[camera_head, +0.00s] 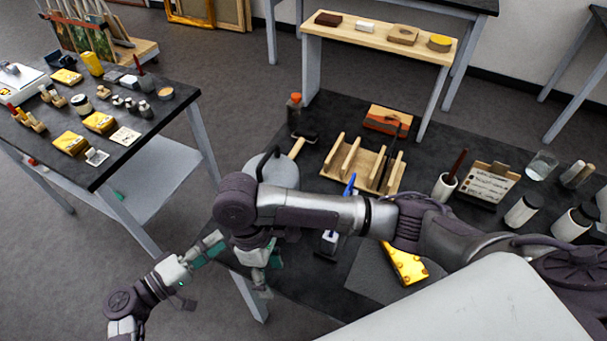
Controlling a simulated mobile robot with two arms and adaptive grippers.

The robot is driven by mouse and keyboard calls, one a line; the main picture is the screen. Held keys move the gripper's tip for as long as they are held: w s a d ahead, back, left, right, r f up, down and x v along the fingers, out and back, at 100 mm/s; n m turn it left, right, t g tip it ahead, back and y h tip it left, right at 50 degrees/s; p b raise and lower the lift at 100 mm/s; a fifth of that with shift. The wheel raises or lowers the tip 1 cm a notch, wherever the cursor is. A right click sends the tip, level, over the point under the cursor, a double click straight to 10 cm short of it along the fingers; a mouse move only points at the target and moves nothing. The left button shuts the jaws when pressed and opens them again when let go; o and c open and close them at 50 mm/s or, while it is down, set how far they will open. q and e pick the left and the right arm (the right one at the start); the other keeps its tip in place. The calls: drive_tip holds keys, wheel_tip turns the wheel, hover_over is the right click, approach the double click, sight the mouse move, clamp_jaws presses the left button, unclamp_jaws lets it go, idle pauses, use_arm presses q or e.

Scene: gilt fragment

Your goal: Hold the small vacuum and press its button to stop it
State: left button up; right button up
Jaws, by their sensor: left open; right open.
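The small vacuum appears to be the pale grey rounded body with a dark curved handle (283,174), standing on the dark worktable behind my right arm. Its lower part is hidden by that arm, and I cannot make out its button. My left gripper (212,246) is open and empty, below and left of the vacuum, off the table's left edge. My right gripper (262,272) is open and points down near the table's front-left edge, in front of the vacuum. Neither gripper touches the vacuum visibly.
A gold fragment (404,262) lies on a grey mat (363,277). A wooden rack (335,165), an orange box (386,120) and several jars stand behind my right arm. A second table (150,155) with many small items is at left. Floor shows between the tables.

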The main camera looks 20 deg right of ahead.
drive_tip(key=w+d+r+m+t, duration=0.3)
drive_tip(key=w+d+r+t, duration=0.2)
drive_tip(key=w+d+r, duration=0.75)
drive_tip(key=shift+h, duration=0.3)
drive_tip(key=f, duration=0.4)
drive_tip(key=d+f, duration=0.1)
drive_tip(key=f, duration=0.4)
drive_tip(key=w+f, duration=0.1)
drive_tip(key=f, duration=0.3)
drive_tip(key=shift+d+f, duration=0.15)
drive_tip(key=shift+d, duration=0.25)
clamp_jaws()
use_arm(q)
clamp_jaws()
drive_tip(key=shift+d, duration=0.1)
